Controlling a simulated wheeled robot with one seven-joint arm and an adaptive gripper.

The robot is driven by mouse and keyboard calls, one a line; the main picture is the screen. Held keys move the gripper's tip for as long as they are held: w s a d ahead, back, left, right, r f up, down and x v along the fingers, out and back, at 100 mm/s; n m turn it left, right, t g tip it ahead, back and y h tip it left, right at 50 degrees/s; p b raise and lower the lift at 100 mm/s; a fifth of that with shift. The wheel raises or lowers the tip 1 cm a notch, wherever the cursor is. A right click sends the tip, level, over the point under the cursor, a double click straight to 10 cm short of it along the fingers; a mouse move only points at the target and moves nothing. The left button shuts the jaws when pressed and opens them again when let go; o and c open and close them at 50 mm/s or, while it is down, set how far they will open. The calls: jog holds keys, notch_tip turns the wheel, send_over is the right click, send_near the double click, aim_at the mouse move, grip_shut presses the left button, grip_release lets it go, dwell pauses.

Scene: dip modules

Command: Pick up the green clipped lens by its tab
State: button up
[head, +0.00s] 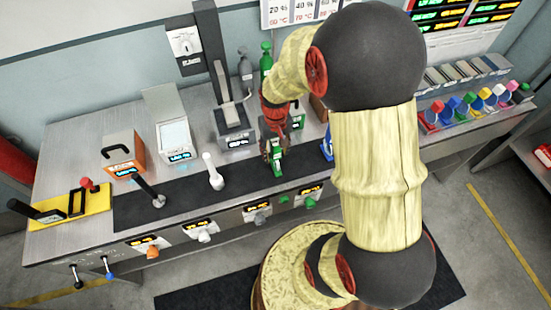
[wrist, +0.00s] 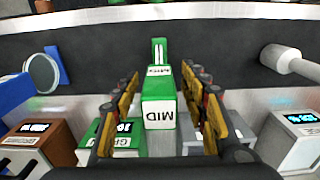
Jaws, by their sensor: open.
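A green piece with white MID labels (wrist: 158,113) stands in the middle of the wrist view. Its narrow green end with white stripes (wrist: 159,50) points toward the top of the picture. I take this as the green clipped lens, but no round glass can be made out on it. In the head view the green piece (head: 277,163) shows just beside my gripper (head: 268,150). In the wrist view my gripper (wrist: 162,73) is open, with one finger on each side of the green piece and gaps visible. The fingertips are not closed on it.
A blue holder (wrist: 10,92) with a round lens (wrist: 42,73) stands at left in the wrist view. A white cylindrical part (wrist: 288,60) is at right. A brown box (wrist: 38,140) and a white display box (wrist: 295,138) are nearby. The dark mat (wrist: 215,40) has bare room.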

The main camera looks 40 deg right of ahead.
jog(key=shift+r, duration=0.1)
jog(key=shift+c, duration=0.4)
grip_shut()
